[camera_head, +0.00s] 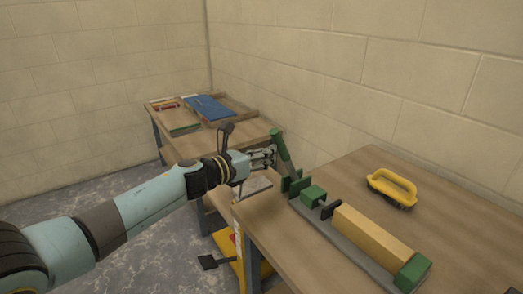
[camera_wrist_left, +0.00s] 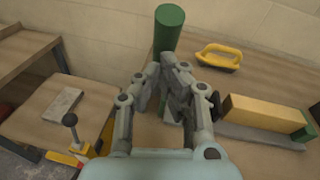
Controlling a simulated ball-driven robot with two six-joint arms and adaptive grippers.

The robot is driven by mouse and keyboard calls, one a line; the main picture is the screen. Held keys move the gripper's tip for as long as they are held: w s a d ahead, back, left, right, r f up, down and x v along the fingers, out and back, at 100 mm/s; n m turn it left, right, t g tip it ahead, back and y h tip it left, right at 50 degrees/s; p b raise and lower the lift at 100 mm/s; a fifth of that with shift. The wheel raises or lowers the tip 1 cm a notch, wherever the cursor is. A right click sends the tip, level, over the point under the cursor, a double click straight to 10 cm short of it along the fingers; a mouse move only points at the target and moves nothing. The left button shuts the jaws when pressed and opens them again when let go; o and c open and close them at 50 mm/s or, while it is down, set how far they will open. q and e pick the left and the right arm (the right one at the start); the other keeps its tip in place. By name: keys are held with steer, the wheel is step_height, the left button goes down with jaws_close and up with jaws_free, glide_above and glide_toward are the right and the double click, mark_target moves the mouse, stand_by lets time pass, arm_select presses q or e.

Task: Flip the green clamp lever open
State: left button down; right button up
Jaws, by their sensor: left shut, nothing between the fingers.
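The green clamp lever (camera_head: 283,152) stands up from the left end of the clamp, leaning a little left. Its round green end also shows in the left wrist view (camera_wrist_left: 169,28), just beyond my fingertips. The clamp has a grey rail (camera_head: 345,246) and green end blocks (camera_head: 412,271). A yellow-tan block (camera_head: 372,236) lies along it. My left gripper (camera_head: 272,156) is shut and empty, close beside the lever on its left; its closed fingers show in the left wrist view (camera_wrist_left: 172,66). I cannot tell whether they touch the lever. My right gripper is out of view.
A yellow-handled float (camera_head: 392,187) lies on the bench (camera_head: 310,262) behind the clamp. A second table (camera_head: 215,143) at the back holds a blue item (camera_head: 208,107) and trays. A yellow item with a black pedal-like part (camera_head: 215,262) stands below the bench's left edge.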

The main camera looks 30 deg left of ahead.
mark_target(275, 143)
arm_select(q)
steer(key=w+r+p, duration=0.1)
steer(key=w+d+r+p, duration=0.1)
steer(key=p, duration=0.1)
steer(key=shift+w+r+g, duration=0.15)
steer(key=shift+w+g, duration=0.15)
steer(key=shift+g, duration=0.1)
steer(key=shift+w+d+r+p, duration=0.2)
steer(key=shift+w, duration=0.25)
steer(key=shift+w+d+r+p, duration=0.2)
steer(key=shift+w, duration=0.2)
steer(key=shift+w+d+r, duration=0.15)
steer(key=shift+w+d, duration=0.1)
steer(key=shift+w, duration=0.35)
steer(key=shift+w+d+r, duration=0.1)
steer(key=shift+w+d, duration=0.15)
steer(key=shift+w, duration=0.45)
steer(key=shift+r, duration=0.15)
